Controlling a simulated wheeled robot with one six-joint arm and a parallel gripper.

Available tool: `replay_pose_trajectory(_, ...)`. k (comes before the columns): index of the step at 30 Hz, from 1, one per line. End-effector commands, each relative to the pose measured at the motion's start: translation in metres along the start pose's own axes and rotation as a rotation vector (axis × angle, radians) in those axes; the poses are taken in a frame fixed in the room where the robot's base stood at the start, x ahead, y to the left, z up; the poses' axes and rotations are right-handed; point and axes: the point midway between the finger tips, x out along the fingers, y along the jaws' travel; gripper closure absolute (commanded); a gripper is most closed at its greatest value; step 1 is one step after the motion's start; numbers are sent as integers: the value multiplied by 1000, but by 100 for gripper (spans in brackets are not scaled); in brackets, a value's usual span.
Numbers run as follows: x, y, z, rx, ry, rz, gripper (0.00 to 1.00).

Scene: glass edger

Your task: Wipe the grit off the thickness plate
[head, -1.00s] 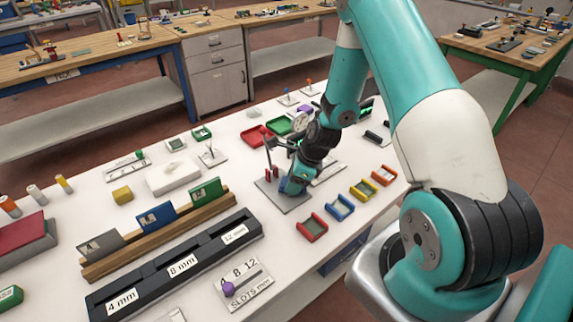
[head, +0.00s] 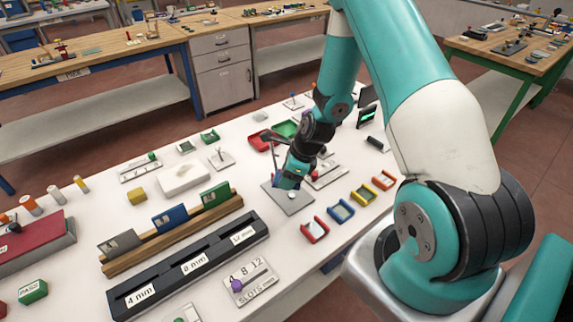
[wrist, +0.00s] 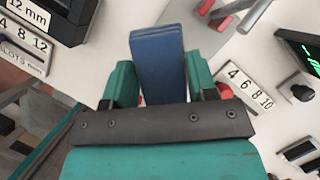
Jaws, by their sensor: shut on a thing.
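My gripper (head: 286,186) is low over a flat grey plate (head: 290,203) near the middle of the bench. In the wrist view, my gripper (wrist: 160,88) is shut on a blue slab (wrist: 158,58), which sticks out beyond the fingers. A white plate marked 4 6 8 10 (wrist: 246,88) lies just right of the fingers in the wrist view. Another light plate, marked SLOTS mm (head: 252,284), with a purple knob, lies at the front of the bench. I cannot tell which is the thickness plate, and no grit is clearly visible.
A wooden rack (head: 125,266) holds grey, blue and green pieces. The black slot block (head: 185,268) stands before it. A dark display (wrist: 303,52) is at the wrist view's right.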

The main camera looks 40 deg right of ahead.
Motion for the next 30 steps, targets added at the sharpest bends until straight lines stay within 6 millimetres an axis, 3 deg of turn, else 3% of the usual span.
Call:
replay_pose_trajectory(6, -18, -1, 6, 2, 0, -1, 70)
replay_pose_trajectory(30, -24, -1, 7, 5, 1, 0, 70)
